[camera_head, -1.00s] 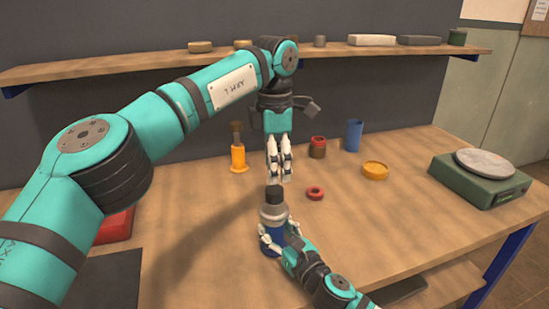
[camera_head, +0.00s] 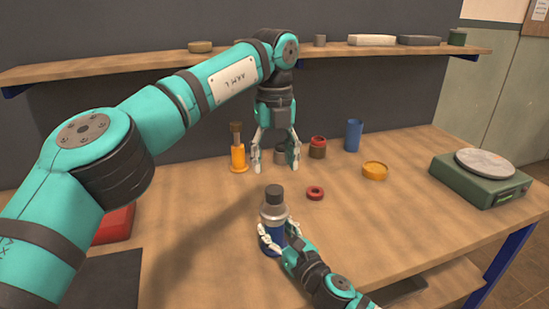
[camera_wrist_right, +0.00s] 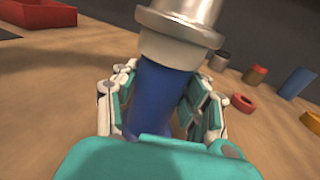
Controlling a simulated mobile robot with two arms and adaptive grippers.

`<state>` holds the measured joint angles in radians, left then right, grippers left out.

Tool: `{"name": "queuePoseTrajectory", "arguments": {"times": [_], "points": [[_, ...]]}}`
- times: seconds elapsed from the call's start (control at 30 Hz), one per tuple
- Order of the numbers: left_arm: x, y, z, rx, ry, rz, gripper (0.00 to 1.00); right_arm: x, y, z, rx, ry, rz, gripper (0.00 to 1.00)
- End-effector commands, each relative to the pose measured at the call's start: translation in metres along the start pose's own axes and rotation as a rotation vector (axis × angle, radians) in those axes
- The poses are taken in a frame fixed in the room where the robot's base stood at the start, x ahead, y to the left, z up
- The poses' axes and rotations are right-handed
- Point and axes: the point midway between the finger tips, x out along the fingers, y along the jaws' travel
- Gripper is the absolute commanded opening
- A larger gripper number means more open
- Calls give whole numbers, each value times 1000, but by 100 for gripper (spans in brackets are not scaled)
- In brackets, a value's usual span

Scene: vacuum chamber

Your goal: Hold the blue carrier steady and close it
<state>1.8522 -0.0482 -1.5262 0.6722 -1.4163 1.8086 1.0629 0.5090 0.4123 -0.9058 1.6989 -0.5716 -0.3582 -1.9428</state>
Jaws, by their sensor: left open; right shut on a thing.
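The blue carrier (camera_head: 276,229) stands upright on the table in the head view, partly hidden by my right gripper (camera_head: 277,238). The right gripper is shut around its blue body, which also shows in the right wrist view (camera_wrist_right: 155,95). A silver-grey cap (camera_head: 273,209) with a dark knob (camera_head: 274,192) sits on top of the carrier; its lower rim shows in the wrist view (camera_wrist_right: 180,30). I cannot tell how tightly the cap sits. My left gripper (camera_head: 276,168) hangs fingers down above and behind the knob, open and empty, apart from the cap.
A red ring (camera_head: 315,193) lies right of the carrier. Behind are an orange-yellow post (camera_head: 238,157), a brown-red cup (camera_head: 317,148), a blue cup (camera_head: 354,135) and a yellow dish (camera_head: 375,170). A green scale (camera_head: 481,184) stands at right. A shelf (camera_head: 380,52) runs behind.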

Motion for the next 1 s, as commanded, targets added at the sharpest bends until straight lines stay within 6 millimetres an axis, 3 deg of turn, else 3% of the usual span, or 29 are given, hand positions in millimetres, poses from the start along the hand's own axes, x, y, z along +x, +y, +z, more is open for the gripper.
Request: {"name": "queuePoseTrajectory", "arguments": {"times": [0.27,0.7,1.0], "points": [[6,0,0,3,1,1,58,0,0,0,0,1,0,0],[67,0,0,4,2,2,58,0,0,0,0,1,1,0],[80,0,0,3,1,0,58,0,0,0,0,1,0,0]]}}
